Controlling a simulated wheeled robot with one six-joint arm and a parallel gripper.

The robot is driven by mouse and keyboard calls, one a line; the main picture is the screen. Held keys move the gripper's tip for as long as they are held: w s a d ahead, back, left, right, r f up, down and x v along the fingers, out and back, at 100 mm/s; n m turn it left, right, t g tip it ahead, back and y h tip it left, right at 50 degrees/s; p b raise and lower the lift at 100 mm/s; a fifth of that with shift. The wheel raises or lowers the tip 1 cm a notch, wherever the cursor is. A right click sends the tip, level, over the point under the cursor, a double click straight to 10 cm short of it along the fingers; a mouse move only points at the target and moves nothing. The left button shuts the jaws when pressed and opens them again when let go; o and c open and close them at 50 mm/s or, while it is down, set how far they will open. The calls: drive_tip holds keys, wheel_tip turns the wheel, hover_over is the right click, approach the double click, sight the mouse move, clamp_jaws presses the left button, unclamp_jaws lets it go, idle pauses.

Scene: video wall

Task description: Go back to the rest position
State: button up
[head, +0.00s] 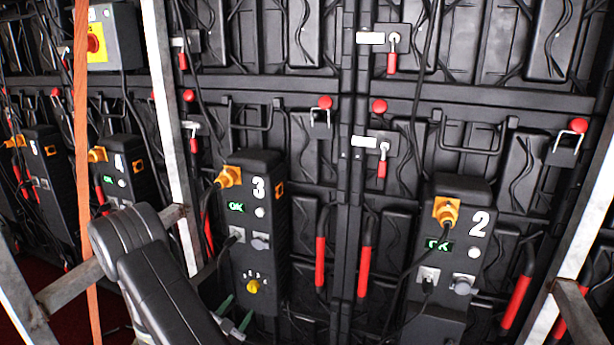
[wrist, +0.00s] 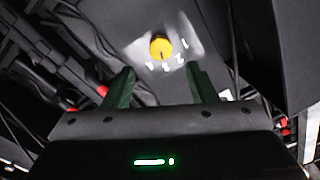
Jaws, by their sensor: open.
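My gripper (wrist: 160,88) shows in the wrist view with its two dark green fingers apart and nothing between them. In the head view my arm reaches up from the bottom left, and my gripper (head: 236,314) is low in front of the unit marked 3 (head: 258,262). The same yellow knob (head: 253,287) is on the lower part of that unit, just above the fingers. The gripper's base is partly hidden by my arm.
The unit marked 2 (head: 446,300) stands to the right, more units at the left. Metal frame posts (head: 172,110) and an orange strap (head: 82,160) stand near my arm. Cables and red handles (head: 320,262) hang on the black wall panels.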

sight(251, 288)
drive_tip(key=b+x, duration=0.1)
drive_tip(key=x, duration=0.6)
drive_tip(key=shift+f+b, duration=0.1)
drive_tip(key=shift+b, duration=0.25)
drive_tip(key=shift+r+n+p, duration=0.3)
drive_tip(key=shift+r+p, duration=0.05)
drive_tip(key=shift+p, duration=0.4)
drive_tip(key=n+p, duration=0.7)
drive_tip(key=shift+p, duration=0.3)
drive_tip(key=p+v, duration=0.2)
drive_tip(key=v, duration=1)
drive_tip(key=shift+s, duration=0.25)
drive_tip(key=shift+a+f, duration=0.1)
